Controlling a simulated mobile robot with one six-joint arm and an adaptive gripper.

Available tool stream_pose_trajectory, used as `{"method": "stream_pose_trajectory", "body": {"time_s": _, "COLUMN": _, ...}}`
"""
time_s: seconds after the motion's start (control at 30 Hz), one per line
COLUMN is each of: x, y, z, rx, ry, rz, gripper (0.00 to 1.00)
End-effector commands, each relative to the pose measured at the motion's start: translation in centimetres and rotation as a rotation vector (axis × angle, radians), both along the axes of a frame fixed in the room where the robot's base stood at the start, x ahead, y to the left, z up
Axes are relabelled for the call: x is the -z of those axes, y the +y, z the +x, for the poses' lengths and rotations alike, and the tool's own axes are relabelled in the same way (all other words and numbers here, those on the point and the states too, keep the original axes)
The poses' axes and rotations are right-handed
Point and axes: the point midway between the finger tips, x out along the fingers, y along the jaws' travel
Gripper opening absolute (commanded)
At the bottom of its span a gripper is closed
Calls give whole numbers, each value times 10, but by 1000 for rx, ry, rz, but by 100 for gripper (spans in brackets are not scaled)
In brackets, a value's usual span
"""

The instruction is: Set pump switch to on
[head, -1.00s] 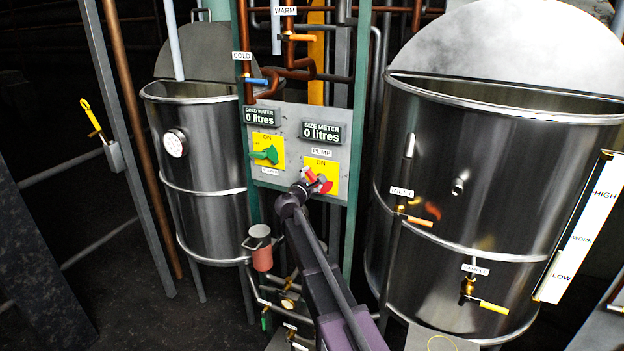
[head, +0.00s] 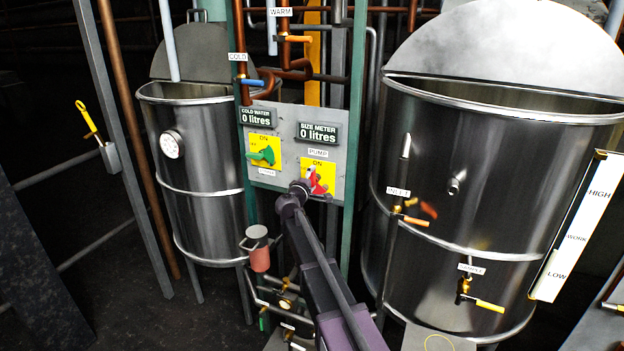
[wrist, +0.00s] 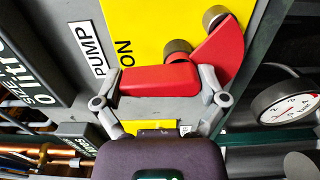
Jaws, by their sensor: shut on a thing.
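The pump switch (head: 318,183) is a red handle on a yellow plate (head: 330,173) marked ON, under a PUMP label, at the panel's lower right. In the head view the handle looks roughly upright, tilted a little left, its upper end towards ON. My gripper (head: 303,187) is at the switch, its fingertips partly hidden there. In the wrist view the red handle (wrist: 158,80) lies between the two fingers of my gripper (wrist: 160,88), which is shut on it.
A green switch (head: 263,155) on its own yellow plate sits left of the pump switch. Two displays above read 0 litres. Large steel tanks stand at left (head: 200,130) and right (head: 480,190). A round gauge (wrist: 290,103) shows in the wrist view.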

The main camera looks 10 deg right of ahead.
Motion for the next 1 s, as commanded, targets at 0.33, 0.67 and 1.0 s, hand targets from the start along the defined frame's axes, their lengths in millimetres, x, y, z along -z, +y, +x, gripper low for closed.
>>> {"method": "stream_pose_trajectory", "body": {"time_s": 0.33, "x": 1, "y": -1, "z": -2, "rx": 1, "ry": -8, "rz": 18, "gripper": 44}}
{"method": "stream_pose_trajectory", "body": {"time_s": 0.67, "x": 1, "y": 0, "z": -1, "rx": 1, "ry": -8, "rz": 16, "gripper": 100}}
{"method": "stream_pose_trajectory", "body": {"time_s": 1.0, "x": 0, "y": 2, "z": -4, "rx": 0, "ry": -7, "rz": 13, "gripper": 100}}
